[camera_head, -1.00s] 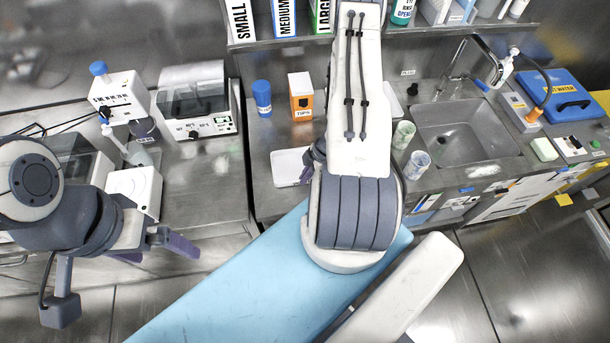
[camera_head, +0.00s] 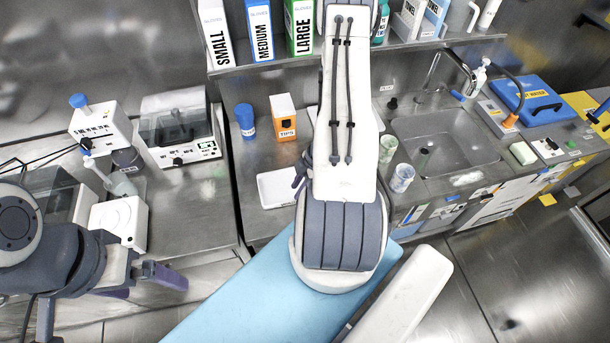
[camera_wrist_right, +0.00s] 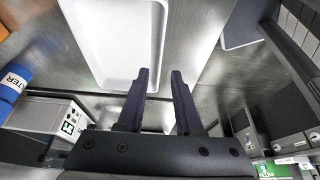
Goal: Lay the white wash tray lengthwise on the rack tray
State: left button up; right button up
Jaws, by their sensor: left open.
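The white wash tray (camera_head: 275,189) lies on the steel counter left of the sink, partly hidden by my right arm. It fills the upper left of the right wrist view (camera_wrist_right: 112,42). My right gripper (camera_wrist_right: 164,76) is open, its dark fingers apart at the tray's right rim, with that rim between them in the picture; contact cannot be told. In the head view my arm hides most of that gripper. My left gripper (camera_head: 140,283) is open and empty at the lower left, in front of the left counter. I cannot make out the rack tray.
A blue bottle (camera_head: 245,121) and an orange tips box (camera_head: 284,117) stand behind the tray. Cups (camera_head: 401,178) stand between my right arm and the sink (camera_head: 445,140). A glove-box shelf (camera_head: 290,60) is above. Several instruments (camera_head: 180,128) crowd the left counter.

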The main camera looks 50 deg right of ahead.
jog(key=p+v, duration=0.1)
jog(key=v, duration=0.6)
jog(key=shift+p, duration=0.3)
jog(key=shift+a, duration=0.1)
jog(key=w+a+r+h, duration=0.2)
jog(key=w+r+h, duration=0.2)
jog(key=w+r, duration=0.5)
jog(key=w+a+r+m+h, duration=0.2)
jog(key=w+a+r, duration=0.1)
jog(key=a+r, duration=0.35)
jog(key=s+a+r+m, duration=0.1)
jog(key=s+a+r, duration=0.25)
jog(key=a, duration=0.35)
jog(key=s+a+r+m, duration=0.1)
jog(key=s+a+r, duration=0.25)
jog(key=a, duration=0.25)
jog(key=s+a+r+g+y, duration=0.1)
jog(key=s+a+r, duration=0.1)
jog(key=s+a, duration=0.3)
jog(key=s+a+r+g+y, duration=0.1)
jog(key=s+a+r+y, duration=0.1)
jog(key=s+a, duration=0.3)
jog(key=s, duration=0.4)
jog(key=shift+r, duration=0.3)
